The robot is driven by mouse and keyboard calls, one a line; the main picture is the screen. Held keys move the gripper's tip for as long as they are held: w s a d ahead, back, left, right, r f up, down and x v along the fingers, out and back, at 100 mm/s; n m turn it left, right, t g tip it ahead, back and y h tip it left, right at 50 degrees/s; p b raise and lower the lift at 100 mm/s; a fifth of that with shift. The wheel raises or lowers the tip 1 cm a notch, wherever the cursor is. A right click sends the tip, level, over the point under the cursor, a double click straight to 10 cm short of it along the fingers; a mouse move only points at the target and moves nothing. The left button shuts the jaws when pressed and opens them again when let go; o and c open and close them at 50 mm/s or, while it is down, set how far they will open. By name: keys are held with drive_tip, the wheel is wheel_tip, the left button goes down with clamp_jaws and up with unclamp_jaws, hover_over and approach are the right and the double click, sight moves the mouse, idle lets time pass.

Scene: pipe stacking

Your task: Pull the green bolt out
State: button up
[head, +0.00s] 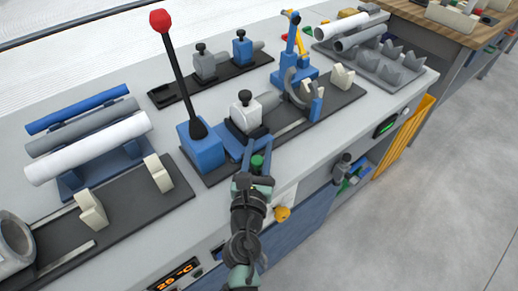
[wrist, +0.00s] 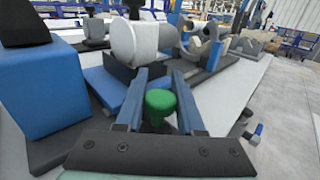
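The green bolt (wrist: 160,101) has a round head and a narrower shank, and stands near the front edge of the bench. It also shows in the head view (head: 257,161), at the front of the blue and white clamp fixture. My gripper (wrist: 160,73) has two blue fingers, one on each side of the bolt. A narrow gap shows between the bolt head and each finger, so the gripper looks open. In the head view my gripper (head: 258,150) reaches over the bench's front edge. The bolt's lower end is hidden by the gripper body.
A blue block with a red-knobbed lever (head: 203,146) stands left of the gripper. A white clamp block (head: 246,112) is just behind it. A grey ring holder (head: 301,88) stands to the right. A rack with several pipes (head: 88,133) is at the left.

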clamp_jaws()
idle(1.1)
